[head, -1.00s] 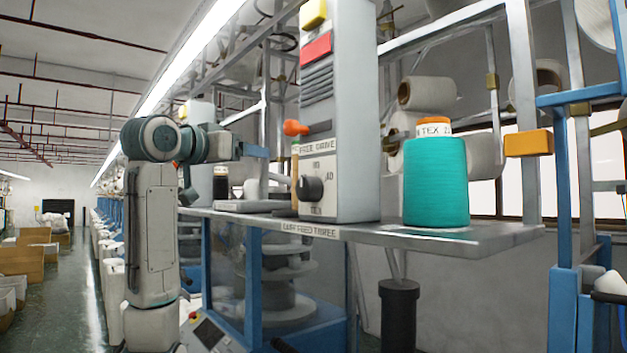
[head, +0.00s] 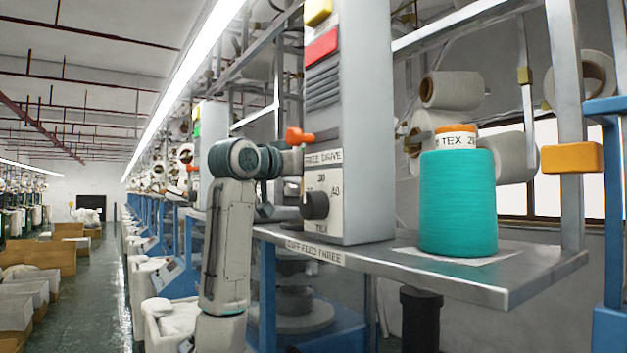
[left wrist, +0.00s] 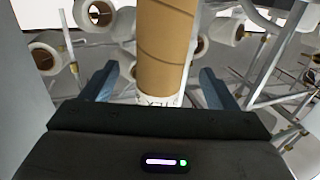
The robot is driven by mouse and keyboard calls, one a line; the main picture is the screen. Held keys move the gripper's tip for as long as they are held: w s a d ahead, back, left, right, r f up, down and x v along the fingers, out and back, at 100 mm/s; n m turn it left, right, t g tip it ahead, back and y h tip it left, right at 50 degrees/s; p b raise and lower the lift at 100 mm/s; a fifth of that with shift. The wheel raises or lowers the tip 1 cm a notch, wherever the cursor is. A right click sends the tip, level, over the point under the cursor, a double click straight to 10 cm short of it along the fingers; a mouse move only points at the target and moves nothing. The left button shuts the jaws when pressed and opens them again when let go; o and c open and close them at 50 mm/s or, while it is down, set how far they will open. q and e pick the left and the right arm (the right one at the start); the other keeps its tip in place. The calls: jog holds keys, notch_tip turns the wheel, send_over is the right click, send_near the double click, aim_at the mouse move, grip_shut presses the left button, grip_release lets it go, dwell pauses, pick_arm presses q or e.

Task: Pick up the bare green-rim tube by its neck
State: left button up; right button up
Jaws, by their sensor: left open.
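A bare brown cardboard tube (left wrist: 167,45) with a white lettered band (left wrist: 158,100) shows in the left wrist view. It stands between the two fingers of my left gripper (left wrist: 158,82), which is open, with a gap on each side of the tube. No green rim shows on the visible part of the tube. In the head view the tube and my left gripper are hidden behind the grey control box; only my left arm shows. My right gripper is not in view.
The grey control box (head: 350,120) with an orange lever (head: 299,136) and black knob (head: 315,205) stands on the metal shelf (head: 400,264). A teal yarn cone (head: 458,203) with an orange rim stands right of it. Cardboard boxes (head: 60,250) line the aisle.

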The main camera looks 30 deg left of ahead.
pick_arm(q)
jog(key=w+p, duration=0.2)
jog(key=w, duration=0.1)
jog(key=shift+w+d+r, duration=0.1)
jog(key=shift+w+r, duration=0.05)
jog(key=shift+r, duration=0.05)
jog(key=shift+w, duration=0.2)
jog(key=shift+w+f, duration=0.1)
jog(key=shift+f, duration=0.05)
jog(key=c, duration=1)
jog(key=shift+c, duration=0.2)
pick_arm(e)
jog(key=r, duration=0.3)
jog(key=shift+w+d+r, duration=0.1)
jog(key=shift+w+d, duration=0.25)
